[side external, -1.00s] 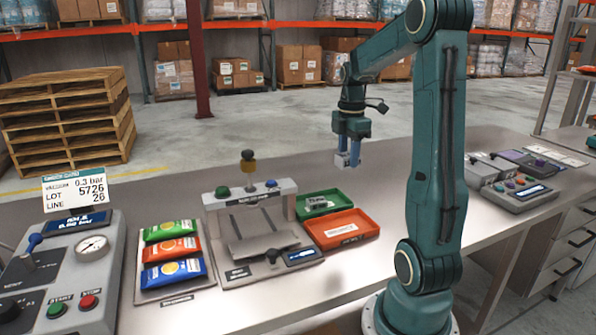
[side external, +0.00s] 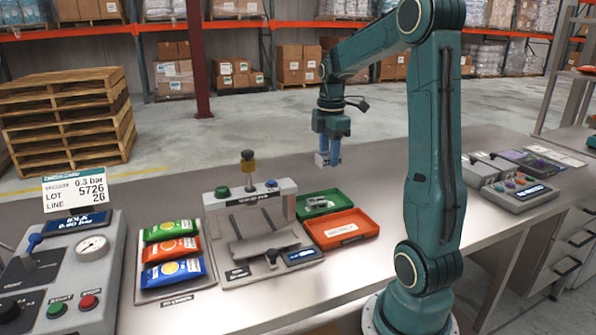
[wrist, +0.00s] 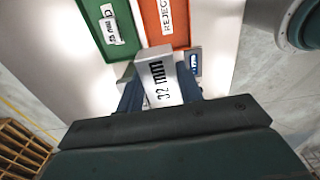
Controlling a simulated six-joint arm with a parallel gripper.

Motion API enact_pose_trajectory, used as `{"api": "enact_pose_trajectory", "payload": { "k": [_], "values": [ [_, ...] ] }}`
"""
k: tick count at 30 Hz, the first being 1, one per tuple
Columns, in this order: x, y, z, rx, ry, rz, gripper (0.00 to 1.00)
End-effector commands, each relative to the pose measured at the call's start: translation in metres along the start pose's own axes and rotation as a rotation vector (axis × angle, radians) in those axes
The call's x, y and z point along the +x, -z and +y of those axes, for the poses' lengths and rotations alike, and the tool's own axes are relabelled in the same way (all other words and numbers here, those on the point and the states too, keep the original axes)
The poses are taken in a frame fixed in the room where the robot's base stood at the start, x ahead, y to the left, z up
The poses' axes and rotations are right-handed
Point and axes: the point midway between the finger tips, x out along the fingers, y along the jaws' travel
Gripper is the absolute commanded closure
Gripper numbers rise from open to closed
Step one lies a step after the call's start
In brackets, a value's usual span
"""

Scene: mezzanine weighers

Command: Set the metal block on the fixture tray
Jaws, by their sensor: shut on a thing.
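The metal block (wrist: 158,75) is pale grey and marked "32 mm" in the wrist view. My gripper (wrist: 160,92) is shut on it, with a dark blue finger on each side. In the side view my gripper (side external: 327,160) holds the block above the table, behind the trays; the block is small there and partly covered by the fingers. A green tray (side external: 334,211) lies on the table, with a small grey and white labelled item inside. It also shows in the wrist view (wrist: 90,38), beyond the block. I cannot read which tray is named fixture.
An orange tray (side external: 371,232) marked "REJECT" in the wrist view adjoins the green one. Left stand a sealing machine (side external: 225,208), a board of bright packets (side external: 208,282) and a gauge panel (side external: 108,262). A control box (side external: 497,198) stands right. Table behind the trays is clear.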

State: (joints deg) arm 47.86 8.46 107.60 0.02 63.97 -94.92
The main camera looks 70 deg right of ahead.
Motion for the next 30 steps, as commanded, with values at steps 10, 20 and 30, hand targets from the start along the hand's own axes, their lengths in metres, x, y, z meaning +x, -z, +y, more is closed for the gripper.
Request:
{"api": "enact_pose_trajectory", "payload": {
  "k": [10,20,30],
  "values": [
    [-0.012,0.088,0.006,0.007,-0.002,0.0,0.92],
    [-0.022,0.162,-0.006,0.024,-0.002,0.0,0.92],
    [-0.026,0.19,-0.014,0.035,-0.001,0.0,0.92]
  ]
}}
